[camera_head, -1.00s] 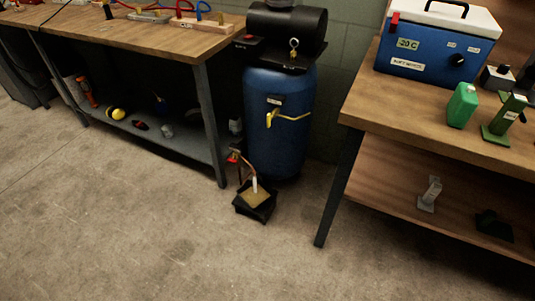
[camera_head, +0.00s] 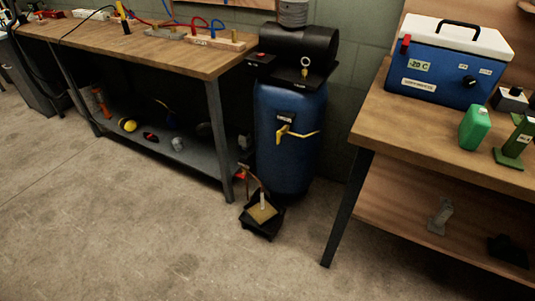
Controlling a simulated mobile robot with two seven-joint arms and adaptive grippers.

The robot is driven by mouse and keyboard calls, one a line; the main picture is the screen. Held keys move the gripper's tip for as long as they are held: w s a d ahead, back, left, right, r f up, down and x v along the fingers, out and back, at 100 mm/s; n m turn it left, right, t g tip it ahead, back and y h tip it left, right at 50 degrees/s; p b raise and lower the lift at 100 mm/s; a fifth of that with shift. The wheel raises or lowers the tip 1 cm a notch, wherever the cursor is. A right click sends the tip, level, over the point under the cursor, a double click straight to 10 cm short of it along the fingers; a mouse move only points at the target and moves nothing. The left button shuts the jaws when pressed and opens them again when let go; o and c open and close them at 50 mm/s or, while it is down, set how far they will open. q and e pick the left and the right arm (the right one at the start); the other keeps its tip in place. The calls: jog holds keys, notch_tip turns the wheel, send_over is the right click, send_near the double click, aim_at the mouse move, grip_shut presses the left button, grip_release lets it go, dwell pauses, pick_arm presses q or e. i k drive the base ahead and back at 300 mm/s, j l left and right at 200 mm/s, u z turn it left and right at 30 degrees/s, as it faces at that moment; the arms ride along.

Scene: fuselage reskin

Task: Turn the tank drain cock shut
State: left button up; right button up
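A blue upright compressor tank (camera_head: 290,165) stands on the floor between two benches, with a black motor unit (camera_head: 300,47) on top. Low at its left side is a small red part (camera_head: 241,174), likely the drain cock handle; it is too small to tell its position. A copper-coloured tube (camera_head: 256,184) runs from there down to a black tray (camera_head: 262,229) with a tan pad (camera_head: 262,212). A yellow valve (camera_head: 284,133) with a yellow hose sits on the tank's front. Neither of my grippers is in view.
A left workbench (camera_head: 180,60) with a lower shelf stands close beside the tank. A right bench (camera_head: 400,120) carries a blue cooler (camera_head: 445,75) and a green bottle (camera_head: 475,128); its dark leg (camera_head: 345,210) stands right of the tank. The concrete floor in front is clear.

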aim_at(240, 176)
jog(key=i+u, duration=0.2)
jog(key=i, duration=1.35)
